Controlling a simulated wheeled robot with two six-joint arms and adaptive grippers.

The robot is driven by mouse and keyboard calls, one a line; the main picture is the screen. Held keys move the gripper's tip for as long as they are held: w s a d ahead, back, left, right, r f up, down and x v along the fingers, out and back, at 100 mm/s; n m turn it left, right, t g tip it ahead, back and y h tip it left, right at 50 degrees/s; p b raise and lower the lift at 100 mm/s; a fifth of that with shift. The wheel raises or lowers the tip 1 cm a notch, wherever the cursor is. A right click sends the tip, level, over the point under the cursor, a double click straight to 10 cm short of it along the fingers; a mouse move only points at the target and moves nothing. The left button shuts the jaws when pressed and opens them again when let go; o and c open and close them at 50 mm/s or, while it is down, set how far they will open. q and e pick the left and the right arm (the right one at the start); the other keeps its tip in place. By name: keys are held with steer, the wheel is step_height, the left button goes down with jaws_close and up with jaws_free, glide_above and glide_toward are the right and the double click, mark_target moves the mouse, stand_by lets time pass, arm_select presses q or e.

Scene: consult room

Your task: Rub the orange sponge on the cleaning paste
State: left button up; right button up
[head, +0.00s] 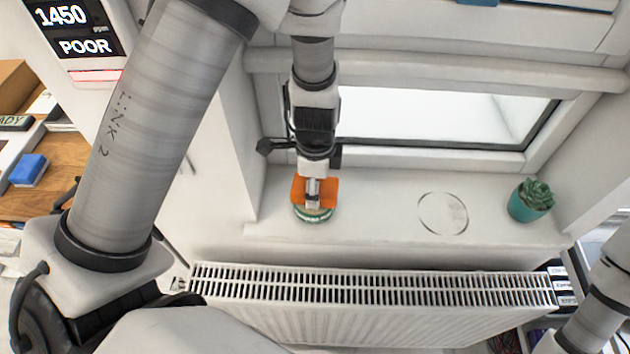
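The orange sponge (328,189) is over the windowsill, left of its middle. My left gripper (313,188) points down and is shut on the sponge. The cleaning paste (313,216) is in a low round tin with a green side, standing on the sill directly below the sponge. The sponge hides most of the tin's top, and it appears to touch it, though the exact contact is hard to see. My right gripper is out of view; only part of that arm shows at the lower right.
A faint dark ring mark (443,213) is on the white windowsill (385,222). A succulent in a teal pot (530,203) stands at its right end. A white radiator (370,290) is below the sill. A wooden desk (45,203) with a blue item (28,170) is at left.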

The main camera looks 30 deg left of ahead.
arm_select(q)
steer(key=shift+a, duration=0.15)
stand_by(0.4)
steer(key=shift+f+b, duration=0.5)
steer(key=shift+b, duration=0.05)
stand_by(0.3)
steer(key=shift+b, duration=0.3)
stand_by(1.2)
step_height(320, 180, up, 7)
steer(key=p, duration=0.5)
stand_by(0.5)
stand_by(0.4)
